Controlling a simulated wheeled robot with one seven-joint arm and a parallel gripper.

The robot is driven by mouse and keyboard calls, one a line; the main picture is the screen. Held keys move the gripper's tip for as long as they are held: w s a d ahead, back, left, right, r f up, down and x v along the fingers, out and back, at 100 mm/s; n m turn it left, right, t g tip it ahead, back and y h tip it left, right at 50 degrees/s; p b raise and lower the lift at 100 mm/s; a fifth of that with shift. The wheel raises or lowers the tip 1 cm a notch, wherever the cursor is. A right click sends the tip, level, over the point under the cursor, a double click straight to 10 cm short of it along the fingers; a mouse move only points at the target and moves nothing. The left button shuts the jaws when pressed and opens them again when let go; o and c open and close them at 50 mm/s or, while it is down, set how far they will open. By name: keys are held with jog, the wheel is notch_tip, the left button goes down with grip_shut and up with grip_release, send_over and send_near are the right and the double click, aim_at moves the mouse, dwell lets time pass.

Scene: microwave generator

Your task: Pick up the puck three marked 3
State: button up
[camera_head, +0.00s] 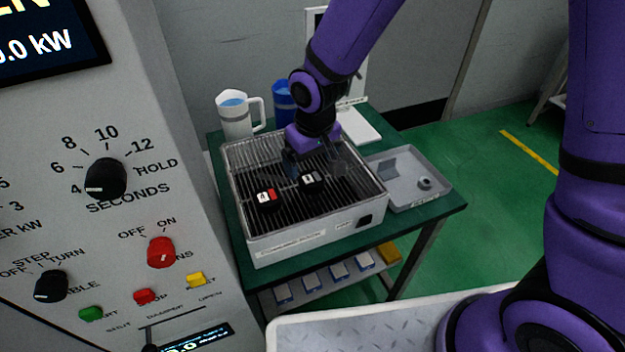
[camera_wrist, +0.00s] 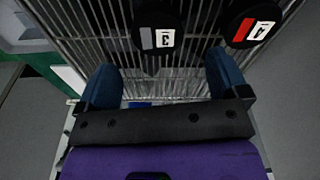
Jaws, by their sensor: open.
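Puck three (camera_wrist: 160,28) is a black round puck with a grey band and a white label marked 3. In the wrist view it sits at the top middle, ahead of the gap between my fingers. In the head view puck three (camera_head: 312,181) lies on the rack just in front of my gripper. My gripper (camera_head: 300,165) is open over the rack. In the wrist view its two blue fingers (camera_wrist: 160,82) stand wide apart with nothing between them. The puck marked 4 (camera_wrist: 255,24) has a red band; in the head view it (camera_head: 267,197) lies left of puck three.
The pucks lie on a wire rack in a grey-walled tray (camera_head: 307,230) on a green table (camera_head: 445,205). A white jug (camera_head: 235,120) and a blue container (camera_head: 284,98) stand behind it. A shallow grey tray (camera_head: 410,200) is at right. The control panel (camera_head: 100,250) rises at left.

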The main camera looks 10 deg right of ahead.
aim_at(312, 178)
jog(key=shift+d+f, duration=0.1)
jog(key=shift+f, duration=2.7)
jog(key=shift+c, duration=0.2)
jog(key=c, duration=1)
